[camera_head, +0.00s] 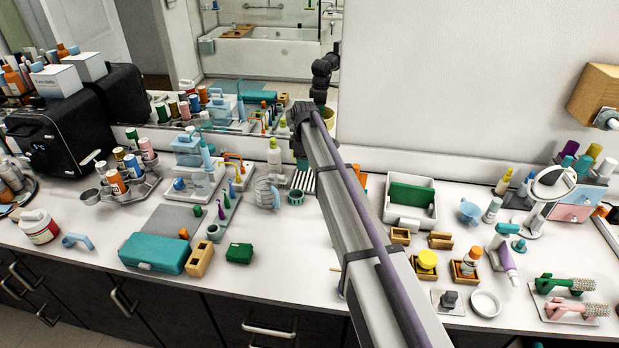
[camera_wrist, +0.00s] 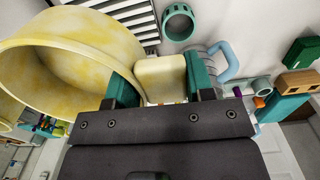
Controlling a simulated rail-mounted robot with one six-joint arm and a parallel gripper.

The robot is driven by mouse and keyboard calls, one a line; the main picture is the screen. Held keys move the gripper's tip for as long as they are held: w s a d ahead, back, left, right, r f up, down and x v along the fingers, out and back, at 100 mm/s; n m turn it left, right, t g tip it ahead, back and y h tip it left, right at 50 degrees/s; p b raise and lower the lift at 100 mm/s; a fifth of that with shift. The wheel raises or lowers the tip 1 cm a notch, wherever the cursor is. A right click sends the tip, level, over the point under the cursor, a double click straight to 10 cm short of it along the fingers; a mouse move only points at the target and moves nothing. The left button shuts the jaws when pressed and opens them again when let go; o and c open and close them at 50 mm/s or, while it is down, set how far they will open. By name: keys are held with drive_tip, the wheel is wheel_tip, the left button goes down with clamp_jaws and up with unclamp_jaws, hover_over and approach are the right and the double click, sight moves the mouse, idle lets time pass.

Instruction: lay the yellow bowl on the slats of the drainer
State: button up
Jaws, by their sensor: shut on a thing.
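The yellow bowl (camera_wrist: 75,60) fills the upper left of the wrist view, tilted, with its open mouth facing left. My gripper (camera_wrist: 158,72) is shut on a pale yellow block-like part at the bowl's side, with one teal finger on either side of it. The drainer's white slats (camera_wrist: 145,28) show beyond the bowl in the wrist view, partly hidden by it. In the head view the slatted drainer (camera_head: 303,179) stands near the wall, partly covered by my arm. The held bowl is mostly hidden there behind my arm; a yellowish patch shows beside my wrist, possibly its reflection.
A teal ring-shaped cup (camera_head: 296,197) and a ribbed pale holder (camera_head: 266,192) stand close to the drainer's left and front. A white tray with a green block (camera_head: 410,196) is to its right. The counter in front of the drainer (camera_head: 290,245) is clear.

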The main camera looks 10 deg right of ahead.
drive_tip(key=shift+s+d+r+n, duration=0.15)
drive_tip(key=shift+s+d+n, duration=0.05)
drive_tip(key=shift+d+n, duration=0.15)
drive_tip(key=shift+s+d, duration=0.1)
drive_tip(key=shift+d, duration=0.15)
drive_tip(key=f+b, duration=1)
drive_tip(key=shift+a+f+b, duration=0.2)
drive_tip(key=shift+f+b, duration=0.15)
drive_tip(key=shift+r+p, duration=0.35)
drive_tip(key=shift+f, duration=0.25)
drive_tip(key=o, duration=1.1)
drive_tip(key=shift+r, duration=0.1)
